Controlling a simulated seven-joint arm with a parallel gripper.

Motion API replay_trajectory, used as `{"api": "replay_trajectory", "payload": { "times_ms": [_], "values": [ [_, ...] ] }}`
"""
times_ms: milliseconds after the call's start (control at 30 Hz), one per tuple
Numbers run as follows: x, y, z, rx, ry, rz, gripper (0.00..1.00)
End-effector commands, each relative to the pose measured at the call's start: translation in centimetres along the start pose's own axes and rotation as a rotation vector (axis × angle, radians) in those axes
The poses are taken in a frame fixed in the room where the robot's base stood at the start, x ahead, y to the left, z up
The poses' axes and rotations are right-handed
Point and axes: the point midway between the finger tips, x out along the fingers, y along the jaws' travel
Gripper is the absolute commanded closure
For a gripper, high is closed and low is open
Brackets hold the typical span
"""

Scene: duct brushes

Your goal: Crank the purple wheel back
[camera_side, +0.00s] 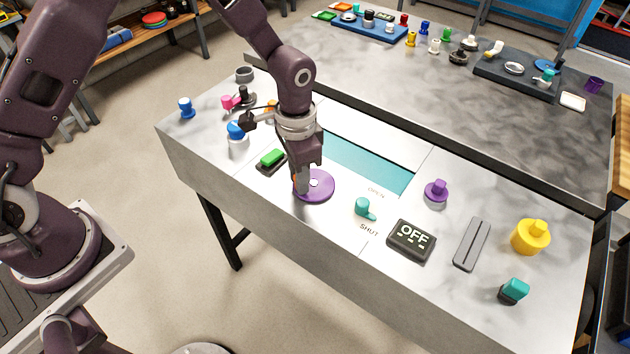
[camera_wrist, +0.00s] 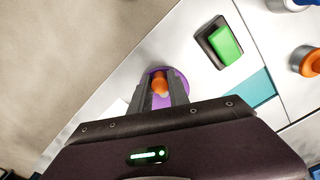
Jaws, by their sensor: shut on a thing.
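The purple wheel (camera_side: 320,187) lies flat on the marble-topped table, left of the OPEN and SHUT markings. It also shows in the wrist view (camera_wrist: 182,83), with an orange knob (camera_wrist: 160,83) standing up near its rim. My gripper (camera_side: 301,188) reaches down over the wheel's left part. In the wrist view my gripper (camera_wrist: 161,90) has its two fingers on either side of the orange knob, shut on it. In the side view the knob is mostly hidden by the fingers.
A green rocker switch (camera_side: 271,158) sits just left of my gripper. A teal panel (camera_side: 367,164) lies behind the wheel. To the right are a teal lever (camera_side: 364,208), a display reading OFF (camera_side: 411,240), a purple knob (camera_side: 436,192) and a yellow knob (camera_side: 530,238).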

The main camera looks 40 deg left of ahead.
Motion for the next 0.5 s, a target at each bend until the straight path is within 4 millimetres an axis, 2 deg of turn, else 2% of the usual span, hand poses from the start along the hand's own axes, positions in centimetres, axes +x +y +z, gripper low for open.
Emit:
{"api": "replay_trajectory", "payload": {
  "times_ms": [300,500],
  "values": [
    [-0.1,-1.2,-0.5,0.0,0.007,0.0,1.0],
    [-0.1,-1.2,-0.5,0.001,0.006,0.001,1.0]
  ]
}}
